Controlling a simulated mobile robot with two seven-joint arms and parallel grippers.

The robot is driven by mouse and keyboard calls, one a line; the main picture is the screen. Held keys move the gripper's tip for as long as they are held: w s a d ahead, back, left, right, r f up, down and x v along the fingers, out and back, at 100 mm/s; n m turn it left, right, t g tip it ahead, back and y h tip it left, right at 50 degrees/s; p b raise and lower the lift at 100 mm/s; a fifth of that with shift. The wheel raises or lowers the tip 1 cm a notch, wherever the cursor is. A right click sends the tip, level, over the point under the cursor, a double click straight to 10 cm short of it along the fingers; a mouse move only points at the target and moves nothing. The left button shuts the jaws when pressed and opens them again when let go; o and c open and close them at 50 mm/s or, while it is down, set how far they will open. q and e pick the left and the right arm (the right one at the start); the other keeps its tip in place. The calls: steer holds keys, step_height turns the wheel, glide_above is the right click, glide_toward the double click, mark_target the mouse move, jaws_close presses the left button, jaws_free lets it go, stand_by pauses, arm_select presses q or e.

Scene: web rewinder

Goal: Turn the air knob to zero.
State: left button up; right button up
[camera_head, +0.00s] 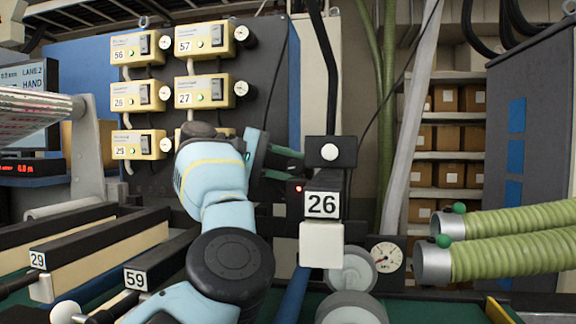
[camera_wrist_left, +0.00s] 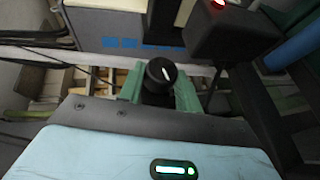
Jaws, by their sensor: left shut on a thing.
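The air knob (camera_wrist_left: 161,74) is a round black knob with a short white mark on its face, seen in the left wrist view. My left gripper (camera_wrist_left: 159,90) has its green fingers on either side of the knob and is shut on it. In the head view my left gripper (camera_head: 284,160) reaches in beside the black unit with the white label 26 (camera_head: 322,205). The knob cannot be made out there, and the arm and fingers cover that spot. The scale around the knob is not legible. My right gripper is not in view.
A black box with a white round button (camera_head: 328,152) sits above the 26 label. A round pressure gauge (camera_head: 387,257) is lower right. Yellow numbered units (camera_head: 205,91) line the back panel. Green hoses (camera_head: 515,240) come in from the right. Dark rails (camera_head: 95,255) lie lower left.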

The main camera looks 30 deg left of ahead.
arm_select(q)
steer(key=o, duration=1)
steer(key=v, duration=0.7)
steer(key=shift+s+a, duration=0.2)
steer(key=shift+a, duration=0.1)
